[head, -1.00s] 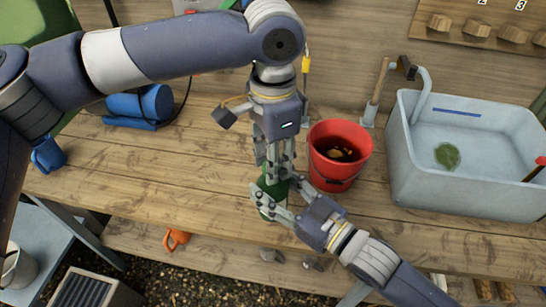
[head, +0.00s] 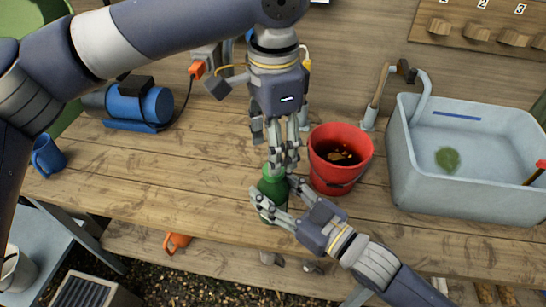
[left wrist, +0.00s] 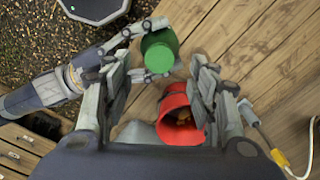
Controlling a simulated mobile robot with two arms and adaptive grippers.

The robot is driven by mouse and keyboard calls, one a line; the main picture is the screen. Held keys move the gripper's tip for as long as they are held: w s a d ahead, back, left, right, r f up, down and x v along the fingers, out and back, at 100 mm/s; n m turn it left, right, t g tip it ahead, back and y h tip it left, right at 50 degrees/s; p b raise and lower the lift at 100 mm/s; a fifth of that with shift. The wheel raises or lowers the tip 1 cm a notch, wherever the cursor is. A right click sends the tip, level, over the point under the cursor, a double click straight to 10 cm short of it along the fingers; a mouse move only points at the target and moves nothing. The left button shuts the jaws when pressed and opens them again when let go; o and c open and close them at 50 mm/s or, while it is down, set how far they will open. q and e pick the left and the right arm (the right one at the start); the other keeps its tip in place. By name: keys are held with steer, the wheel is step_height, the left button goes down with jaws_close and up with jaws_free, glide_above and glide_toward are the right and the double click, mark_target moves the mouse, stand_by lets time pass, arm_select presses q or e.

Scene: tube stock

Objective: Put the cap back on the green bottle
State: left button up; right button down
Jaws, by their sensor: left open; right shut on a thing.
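The green bottle (head: 273,187) stands upright near the table's front edge. My right gripper (head: 279,194) is shut on its side from the front right. In the left wrist view the bottle (left wrist: 151,42) shows from above, with a bright green round top (left wrist: 159,58) that looks like the cap; I cannot tell how firmly it sits. No separate cap shows. My left gripper (head: 283,160) points down just above the bottle's top, open and empty. Its spread fingers (left wrist: 163,82) also show in the left wrist view, apart from the bottle.
A red bucket (head: 322,172) with dark contents stands close to the right of both grippers. A pale blue sink (head: 465,187) is farther right. A blue machine (head: 140,104) and blue mug (head: 46,156) are at left. The left-middle tabletop (head: 165,165) is clear.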

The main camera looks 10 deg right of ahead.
arm_select(q)
step_height(320, 180, up, 7)
arm_select(e)
steer(key=shift+r, duration=0.1)
stand_by(0.7)
